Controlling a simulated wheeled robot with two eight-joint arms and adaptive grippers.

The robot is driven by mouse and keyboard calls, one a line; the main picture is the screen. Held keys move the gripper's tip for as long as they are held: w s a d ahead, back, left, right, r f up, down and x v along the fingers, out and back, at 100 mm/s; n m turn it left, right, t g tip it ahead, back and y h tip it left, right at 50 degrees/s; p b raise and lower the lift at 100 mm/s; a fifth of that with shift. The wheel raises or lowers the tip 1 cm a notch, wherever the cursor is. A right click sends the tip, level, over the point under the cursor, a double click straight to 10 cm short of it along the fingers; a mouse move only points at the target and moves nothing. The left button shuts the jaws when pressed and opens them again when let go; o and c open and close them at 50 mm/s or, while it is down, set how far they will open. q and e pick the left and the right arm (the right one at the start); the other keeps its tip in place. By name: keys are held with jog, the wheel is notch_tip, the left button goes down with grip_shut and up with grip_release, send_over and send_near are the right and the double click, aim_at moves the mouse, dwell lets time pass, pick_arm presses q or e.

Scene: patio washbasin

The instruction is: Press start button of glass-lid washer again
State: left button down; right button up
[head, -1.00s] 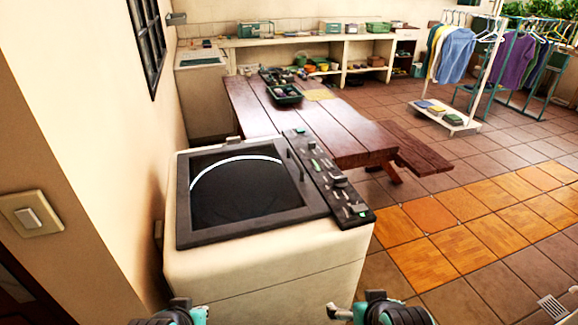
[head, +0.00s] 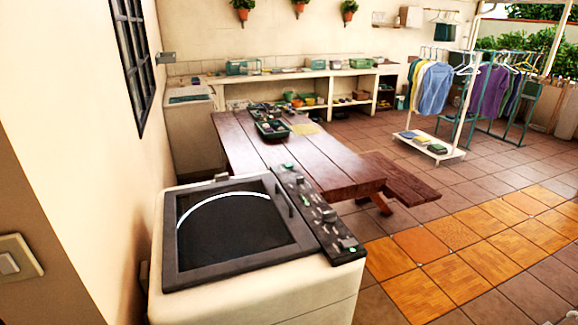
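The glass-lid washer (head: 250,300) stands at the lower left against the wall, its white body cut off by the bottom edge. Its dark glass lid (head: 235,235) is closed, with a grey frame and a bright curved reflection. The black control panel (head: 312,208) runs along the lid's right side and carries several knobs and buttons. A green button (head: 347,243) shows at the panel's near end and another green one (head: 289,167) at its far end. I cannot tell which is the start button. Neither of my grippers is in view.
A wooden picnic table (head: 300,165) with a dark tray (head: 272,130) stands behind the washer, with a bench (head: 400,178) at its right. A clothes rack (head: 440,125) stands farther right. The tiled floor at right (head: 470,250) is clear. A wall switch (head: 12,262) is at left.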

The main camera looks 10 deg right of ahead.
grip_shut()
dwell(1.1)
